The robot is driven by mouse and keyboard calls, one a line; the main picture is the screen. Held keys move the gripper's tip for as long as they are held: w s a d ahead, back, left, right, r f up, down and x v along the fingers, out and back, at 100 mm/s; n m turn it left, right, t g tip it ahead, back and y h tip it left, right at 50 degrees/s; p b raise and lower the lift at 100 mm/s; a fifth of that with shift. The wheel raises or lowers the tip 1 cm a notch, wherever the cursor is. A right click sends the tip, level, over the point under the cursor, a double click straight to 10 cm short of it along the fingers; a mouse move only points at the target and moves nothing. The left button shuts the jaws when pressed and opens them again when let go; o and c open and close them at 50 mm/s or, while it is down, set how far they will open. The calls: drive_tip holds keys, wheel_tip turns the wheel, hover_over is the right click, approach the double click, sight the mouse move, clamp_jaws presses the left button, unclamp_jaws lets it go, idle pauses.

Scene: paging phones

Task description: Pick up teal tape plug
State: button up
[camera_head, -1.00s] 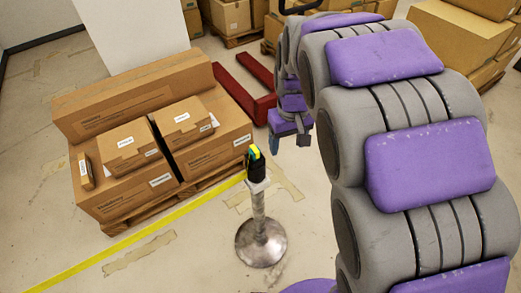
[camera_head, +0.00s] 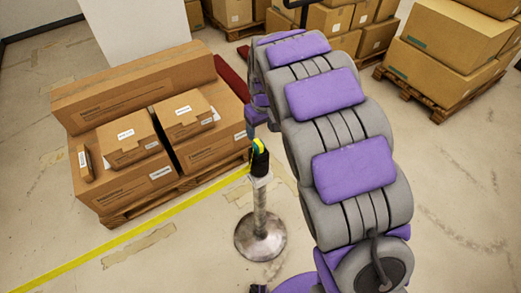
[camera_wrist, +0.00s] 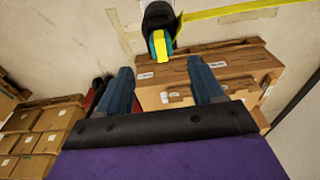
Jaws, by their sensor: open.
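The teal tape plug (camera_wrist: 151,47) shows teal with a yellow strip in the wrist view, sitting in a black holder (camera_wrist: 157,15) at the top centre. In the head view the plug (camera_head: 259,146) is a small yellow and teal patch on the black top of a metal stand (camera_head: 260,212). My gripper (camera_wrist: 162,82) is open and empty, its two blue-grey fingers spread apart. The plug lies beyond the fingertips, roughly centred between them. In the head view my gripper is mostly hidden behind my arm, just behind the plug.
A pallet of cardboard boxes (camera_head: 105,185) stands left of the stand, with a yellow floor line (camera_head: 130,229) in front. More stacked boxes (camera_head: 445,75) stand at the back right. A red pallet jack (camera_head: 232,85) is behind the arm. The right floor is clear.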

sight(257, 143)
drive_tip(key=f, duration=0.1)
drive_tip(key=a+f, duration=0.2)
drive_tip(key=shift+w+f+b, duration=0.15)
drive_tip(key=shift+f+b, duration=0.15)
drive_tip(key=shift+w+f, duration=0.1)
drive_tip(key=shift+f, duration=0.25)
drive_tip(key=d+f, duration=0.1)
drive_tip(key=d+f+b, duration=0.1)
drive_tip(key=shift+w+d+f, duration=0.2)
drive_tip(key=shift+d+f, duration=0.15)
drive_tip(key=shift+f, duration=0.05)
drive_tip(key=shift+w+a+f+b, duration=0.2)
drive_tip(key=shift+a+f+b, duration=0.25)
drive_tip(key=shift+a+f, duration=0.75)
drive_tip(key=shift+a, duration=0.35)
drive_tip(key=shift+d+r, duration=0.15)
drive_tip(key=shift+d, duration=1.1)
drive_tip(key=c, duration=0.6)
drive_tip(key=shift+a, duration=0.3)
drive_tip(key=c, duration=0.3)
drive_tip(key=shift+s+a, duration=0.1)
drive_tip(key=shift+a, duration=0.45)
drive_tip(key=shift+c, duration=0.8)
drive_tip(key=shift+d, duration=0.1)
